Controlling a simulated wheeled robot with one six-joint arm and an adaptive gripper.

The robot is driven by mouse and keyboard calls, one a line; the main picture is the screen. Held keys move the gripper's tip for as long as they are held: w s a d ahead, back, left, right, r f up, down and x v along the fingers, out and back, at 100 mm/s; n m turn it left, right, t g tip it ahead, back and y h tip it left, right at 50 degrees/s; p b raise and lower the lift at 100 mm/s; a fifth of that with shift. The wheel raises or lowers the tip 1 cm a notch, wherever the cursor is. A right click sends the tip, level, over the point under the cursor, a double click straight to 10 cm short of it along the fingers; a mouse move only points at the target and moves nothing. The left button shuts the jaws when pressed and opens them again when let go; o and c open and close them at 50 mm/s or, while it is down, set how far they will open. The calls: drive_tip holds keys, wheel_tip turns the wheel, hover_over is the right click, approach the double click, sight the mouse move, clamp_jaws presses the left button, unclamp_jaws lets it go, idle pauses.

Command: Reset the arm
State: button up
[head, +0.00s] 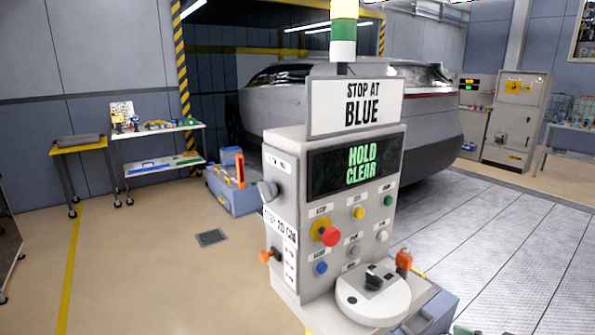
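Neither my arm nor my gripper shows in the head view. A grey control console (281,185) stands close in front of me. Its dark display (325,176) reads "HOLD CLEAR" in green. A sign above it (320,122) reads "STOP AT BLUE". The panel has a red button on a yellow collar (330,236), a blue button (321,268), a yellow button (358,213) and a green button (388,200). A round white dial plate with a black knob (374,283) juts out at the lower right.
A silver vehicle (440,135) stands behind the console on a grated floor (500,240). A white table with small items (150,134) and a yellow-topped stand (80,148) line the left wall. A grey cabinet (515,115) stands back right. The left floor is largely clear.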

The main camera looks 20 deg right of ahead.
drive_tip(key=s+a+f+m+h, duration=0.25)
drive_tip(key=s+a+f, duration=0.25)
drive_tip(key=a+f, duration=0.35)
drive_tip(key=s+a+f+m+h, duration=0.2)
drive_tip(key=s+a+f+m, duration=0.2)
drive_tip(key=a+f, duration=0.45)
drive_tip(key=s+a+r+n, duration=0.1)
drive_tip(key=s+a, duration=0.1)
drive_tip(key=s, duration=0.5)
drive_tip(key=s+a+r+n+t, duration=0.1)
drive_tip(key=s+a+r, duration=0.1)
drive_tip(key=s, duration=0.6)
drive_tip(key=s+a+r+n, duration=0.2)
drive_tip(key=s+a, duration=0.1)
drive_tip(key=s, duration=0.4)
drive_tip(key=shift+s+a+r+t, duration=0.15)
drive_tip(key=shift+s+a+t, duration=0.1)
drive_tip(key=shift+t, duration=0.05)
